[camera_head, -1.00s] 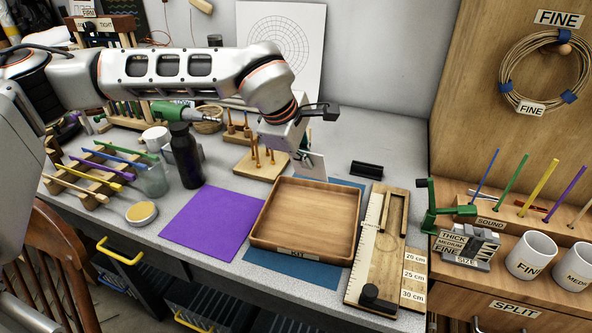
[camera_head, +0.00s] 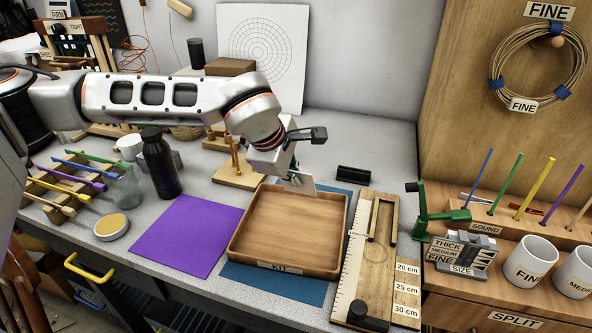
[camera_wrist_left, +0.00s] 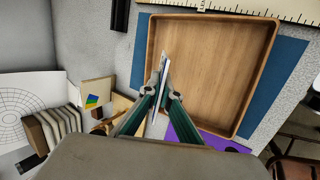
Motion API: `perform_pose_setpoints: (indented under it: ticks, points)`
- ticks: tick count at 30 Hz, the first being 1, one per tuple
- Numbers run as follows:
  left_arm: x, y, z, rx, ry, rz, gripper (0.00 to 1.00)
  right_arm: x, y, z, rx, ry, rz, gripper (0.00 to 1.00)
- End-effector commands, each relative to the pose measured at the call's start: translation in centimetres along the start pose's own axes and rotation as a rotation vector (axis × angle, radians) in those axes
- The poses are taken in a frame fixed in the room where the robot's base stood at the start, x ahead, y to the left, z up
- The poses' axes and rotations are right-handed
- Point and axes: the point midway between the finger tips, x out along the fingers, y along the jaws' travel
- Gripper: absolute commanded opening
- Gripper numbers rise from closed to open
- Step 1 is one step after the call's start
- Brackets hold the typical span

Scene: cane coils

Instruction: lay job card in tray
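The wooden tray (camera_head: 288,228) with a "KIT" label on its front lies empty on a blue mat (camera_head: 262,279); it also fills much of the left wrist view (camera_wrist_left: 215,70). My left gripper (camera_head: 292,173) is shut on a thin pale job card (camera_head: 301,183), seen nearly edge-on in the left wrist view (camera_wrist_left: 161,88) between the green fingers (camera_wrist_left: 160,101). The card is held upright at the tray's far edge, above it. Whether it touches the rim I cannot tell. My right gripper is in neither view.
A purple sheet (camera_head: 187,233) lies left of the tray. A wooden ruler board (camera_head: 369,255) stands close on the right. A pegged block (camera_head: 238,170) and a black holder (camera_head: 354,174) are behind the tray. A dark bottle (camera_head: 160,165) stands back left.

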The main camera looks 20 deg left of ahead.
Motion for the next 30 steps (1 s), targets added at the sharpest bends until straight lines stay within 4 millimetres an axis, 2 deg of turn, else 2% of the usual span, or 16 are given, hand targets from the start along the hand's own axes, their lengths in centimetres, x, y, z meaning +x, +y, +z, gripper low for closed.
perform_pose_setpoints:
  ticks: [1, 11, 18, 29, 30]
  points:
    - [1.0, -0.6, -0.1, 0.0, 0.0, -0.005, 0.0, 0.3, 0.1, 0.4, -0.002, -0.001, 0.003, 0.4]
    - [3.9, -2.2, -0.5, 0.0, 0.0, -0.005, 0.0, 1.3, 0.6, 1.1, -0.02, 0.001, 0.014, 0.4]
    - [4.8, -2.7, -0.6, 0.0, 0.0, -0.001, 0.0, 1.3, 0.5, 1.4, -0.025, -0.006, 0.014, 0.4]
    - [4.9, -2.8, -0.6, 0.0, 0.0, 0.001, 0.0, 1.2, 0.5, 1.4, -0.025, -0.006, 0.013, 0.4]
    - [4.9, -2.8, -0.6, 0.0, 0.0, 0.001, 0.07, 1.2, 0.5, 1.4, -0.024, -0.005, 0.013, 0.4]
